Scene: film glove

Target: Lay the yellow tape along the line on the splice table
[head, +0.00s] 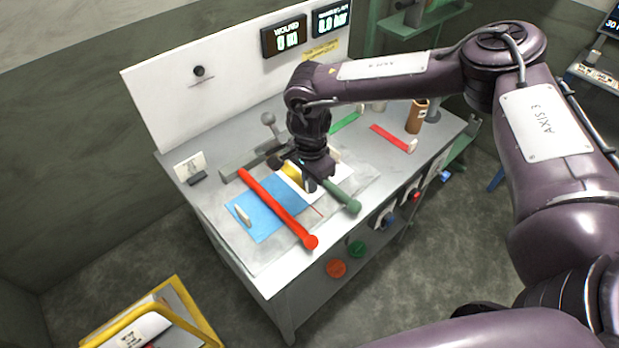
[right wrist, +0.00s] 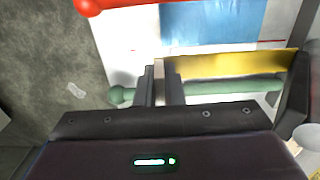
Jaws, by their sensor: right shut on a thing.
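The yellow tape (head: 291,172) is a short strip over the splice table (head: 264,281), partly hidden by my right gripper (head: 309,184). In the right wrist view, my right gripper (right wrist: 166,78) is shut on a pale tab at one end of the yellow tape (right wrist: 232,65), which stretches away to the right. A blue sheet (head: 262,221) and a white sheet (head: 333,190) lie on the table. A red bar (head: 275,207) crosses the blue sheet and a green bar (head: 341,194) crosses the white one. My left gripper is out of view.
A red strip (head: 391,137) and a green strip (head: 345,123) lie at the back right of the table, near a brown cup (head: 417,117). A small card (head: 190,166) stands at the left edge. A yellow-framed cart (head: 180,291) stands at lower left.

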